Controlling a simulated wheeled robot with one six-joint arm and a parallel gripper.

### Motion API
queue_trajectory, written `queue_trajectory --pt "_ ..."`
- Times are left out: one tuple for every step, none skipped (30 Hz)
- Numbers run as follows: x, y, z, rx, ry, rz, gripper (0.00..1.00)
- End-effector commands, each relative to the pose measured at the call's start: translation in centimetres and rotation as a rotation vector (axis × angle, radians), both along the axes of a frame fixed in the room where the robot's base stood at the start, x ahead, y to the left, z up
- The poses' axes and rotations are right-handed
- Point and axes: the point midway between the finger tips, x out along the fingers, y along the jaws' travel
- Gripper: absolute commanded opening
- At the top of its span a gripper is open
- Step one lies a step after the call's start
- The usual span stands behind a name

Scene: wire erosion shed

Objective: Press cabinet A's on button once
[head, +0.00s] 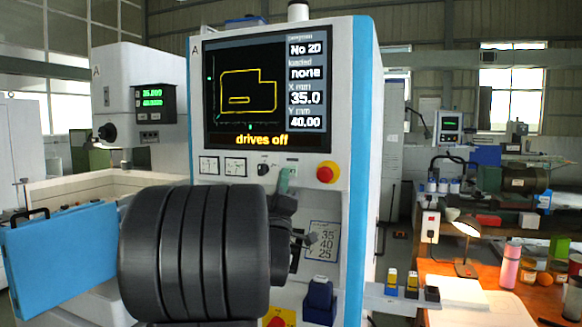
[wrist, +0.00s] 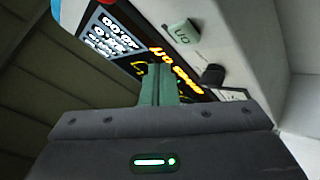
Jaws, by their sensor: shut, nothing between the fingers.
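Cabinet A (head: 355,100) stands upright, a white and blue cabinet with a lit screen (head: 245,90) reading "drives off". The on button (wrist: 181,31) shows in the wrist view as a pale green square with upside-down lettering. The exact gap to the panel is unclear.
A black knob (head: 263,169) and two gauges (head: 222,166) sit left of my fingers. A red emergency stop (head: 327,172) is to the right. A blue block (head: 319,300) sticks out lower down. A workbench (head: 465,270) with a lamp is at the right.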

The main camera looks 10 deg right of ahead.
Motion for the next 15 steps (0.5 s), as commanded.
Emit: queue_trajectory --pt "0.5 -0.4 -0.2 -0.001 -0.002 -0.001 0.0" --pt "0.7 -0.5 -0.2 -0.001 -0.003 -0.001 0.0" --pt "1.1 -0.7 -0.2 -0.001 -0.002 -0.001 0.0" --pt "1.3 -0.8 -0.2 -0.001 -0.002 -0.001 0.0" --pt "1.4 -0.9 -0.2 -0.001 -0.001 0.0 0.0" --pt "1.6 -1.1 -0.1 -0.001 -0.002 0.0 0.0" --pt "1.7 -1.1 -0.1 -0.001 -0.002 0.0 0.0" --pt "1.8 -1.2 -0.1 -0.001 -0.001 0.0 0.0" --pt "1.9 -1.3 -0.1 -0.001 -0.001 0.0 0.0" --pt "1.9 -1.3 -0.1 -0.001 -0.001 0.0 0.0" --pt "2.0 -1.3 -0.1 -0.001 -0.001 0.0 0.0" --pt "2.0 -1.3 -0.1 -0.001 -0.001 0.0 0.0" --pt "2.0 -1.4 -0.1 -0.001 -0.001 0.0 0.0" --pt "2.0 -1.3 0.0 -0.001 -0.001 0.0 0.0" --pt "2.0 -1.3 0.0 -0.001 -0.001 0.0 0.0"
